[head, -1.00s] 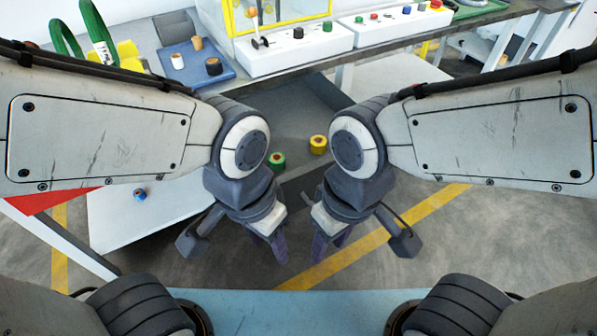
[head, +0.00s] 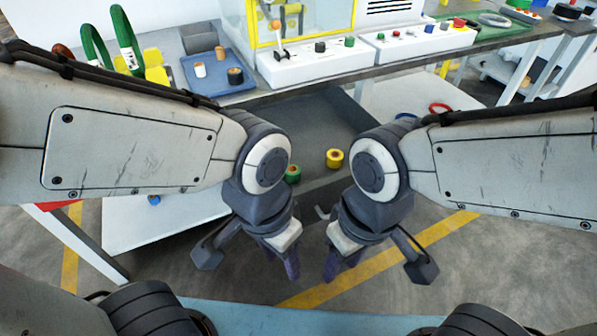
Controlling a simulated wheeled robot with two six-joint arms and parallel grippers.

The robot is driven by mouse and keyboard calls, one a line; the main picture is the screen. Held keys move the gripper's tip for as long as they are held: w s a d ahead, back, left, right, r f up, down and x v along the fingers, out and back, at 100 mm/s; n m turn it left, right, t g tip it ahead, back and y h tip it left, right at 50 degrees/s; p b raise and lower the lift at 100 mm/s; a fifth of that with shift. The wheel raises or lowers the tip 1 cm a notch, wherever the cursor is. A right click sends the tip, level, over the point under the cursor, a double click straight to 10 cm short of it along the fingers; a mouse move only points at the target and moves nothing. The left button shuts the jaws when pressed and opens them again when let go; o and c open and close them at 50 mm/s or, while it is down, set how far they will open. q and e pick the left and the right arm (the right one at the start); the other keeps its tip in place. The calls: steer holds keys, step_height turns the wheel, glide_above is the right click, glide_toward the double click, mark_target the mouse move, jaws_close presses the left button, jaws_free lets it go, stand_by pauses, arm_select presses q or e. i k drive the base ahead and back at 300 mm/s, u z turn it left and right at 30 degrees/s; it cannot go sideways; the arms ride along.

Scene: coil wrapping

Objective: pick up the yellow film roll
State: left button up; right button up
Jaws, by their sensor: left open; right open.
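The yellow film roll (head: 334,158) lies on the dark lower shelf, between my two forearms. My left gripper (head: 283,264) points down to the left of centre, below and left of the roll in the picture. My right gripper (head: 338,268) points down to the right of centre, below the roll in the picture. Both grippers are open and empty, apart from the roll. Their fingertips show only in part. A green film roll (head: 293,174) is partly hidden behind my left wrist.
A workbench (head: 300,87) stands beyond, with a blue tray (head: 215,80) of rolls and white control boxes (head: 310,62). A blue roll (head: 154,200) lies on the lower shelf at left. A red ring (head: 439,107) lies at right. Grey floor with a yellow line is open in front.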

mark_target(335, 159)
steer(key=z, duration=2.35)
steer(key=i, duration=0.8)
steer(key=u, duration=2.85)
steer(key=i, duration=0.5)
steer(key=z, duration=0.1)
